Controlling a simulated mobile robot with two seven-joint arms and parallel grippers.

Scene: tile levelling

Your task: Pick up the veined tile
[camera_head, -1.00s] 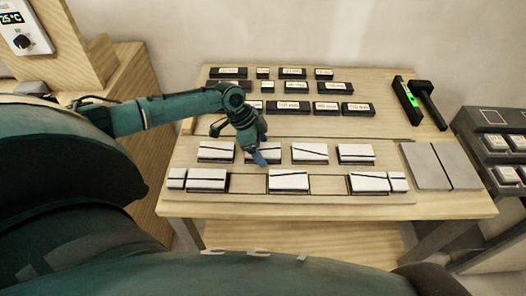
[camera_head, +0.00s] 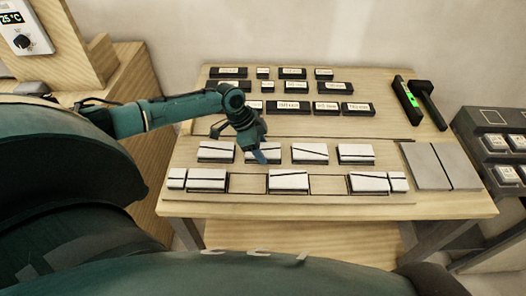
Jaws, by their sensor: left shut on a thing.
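Several white tiles with dark lines across them lie on the wooden table. The back row has a tile at the left (camera_head: 216,151), one at the middle right (camera_head: 310,153) and one at the right (camera_head: 356,153). My left gripper (camera_head: 259,157) points down over the second tile of that row (camera_head: 276,155) and is shut on it. The fingers and wrist cover part of this tile, and I cannot tell whether it is clear of the table. My right gripper is not in view.
A front row of white tiles (camera_head: 288,180) lies in a strip with empty gaps. Labelled black blocks (camera_head: 290,106) stand behind. A black tool with a green display (camera_head: 409,97) lies at the back right, near grey slabs (camera_head: 437,166). A keypad-like box (camera_head: 495,143) is far right.

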